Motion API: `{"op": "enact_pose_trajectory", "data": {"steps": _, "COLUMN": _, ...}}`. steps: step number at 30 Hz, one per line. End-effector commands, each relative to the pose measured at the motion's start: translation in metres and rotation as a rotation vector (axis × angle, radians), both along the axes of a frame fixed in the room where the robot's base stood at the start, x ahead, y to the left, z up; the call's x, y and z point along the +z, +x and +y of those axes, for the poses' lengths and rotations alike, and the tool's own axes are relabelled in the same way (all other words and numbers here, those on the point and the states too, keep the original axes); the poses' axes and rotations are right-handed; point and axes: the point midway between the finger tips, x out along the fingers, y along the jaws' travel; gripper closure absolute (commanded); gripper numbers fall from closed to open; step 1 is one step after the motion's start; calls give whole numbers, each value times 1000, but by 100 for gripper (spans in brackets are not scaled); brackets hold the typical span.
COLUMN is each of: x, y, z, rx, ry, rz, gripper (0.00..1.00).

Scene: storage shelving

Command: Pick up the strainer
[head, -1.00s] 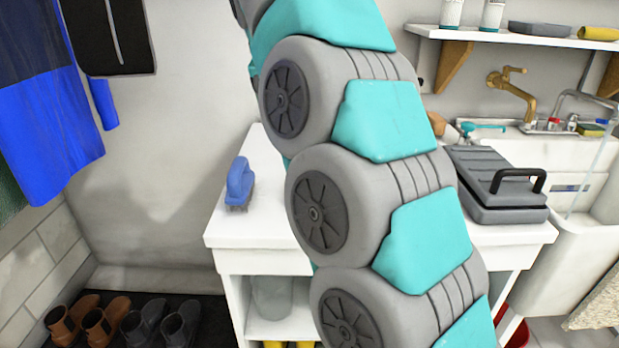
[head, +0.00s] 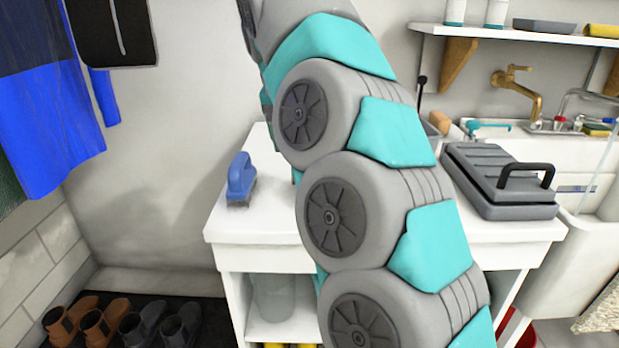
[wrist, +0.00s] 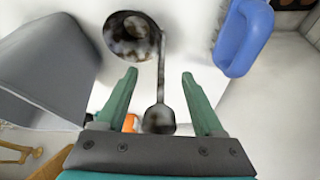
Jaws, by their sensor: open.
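The strainer (wrist: 135,35) shows in the wrist view as a dark, mottled round bowl at the top. Its long thin handle runs down the picture and ends in a wider, rounded tip. It lies on the white tabletop. My gripper (wrist: 158,78) is open, with one green finger on each side of the handle and gaps between both fingers and the handle. Nothing is held. In the head view my arm covers the middle of the table, and I cannot see the strainer or my gripper there.
A blue-handled brush (head: 240,180) lies on the white table (head: 260,232), left of my arm. A grey toolbox (head: 485,178) with a black handle stands to the right. Behind are a sink with a brass tap (head: 517,90) and a wall shelf (head: 530,37). Shoes (head: 100,325) stand lower left.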

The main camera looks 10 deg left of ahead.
Motion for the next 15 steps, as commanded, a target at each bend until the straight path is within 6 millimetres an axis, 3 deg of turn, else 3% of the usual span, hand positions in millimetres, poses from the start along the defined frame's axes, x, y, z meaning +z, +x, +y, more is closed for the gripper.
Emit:
{"op": "enact_pose_trajectory", "data": {"steps": 2, "x": 0, "y": 0, "z": 0, "rx": 0, "ry": 0, "rz": 0, "gripper": 36}}
{"op": "enact_pose_trajectory", "data": {"steps": 15, "x": 0, "y": 0, "z": 0, "rx": 0, "ry": 0, "rz": 0, "gripper": 86}}
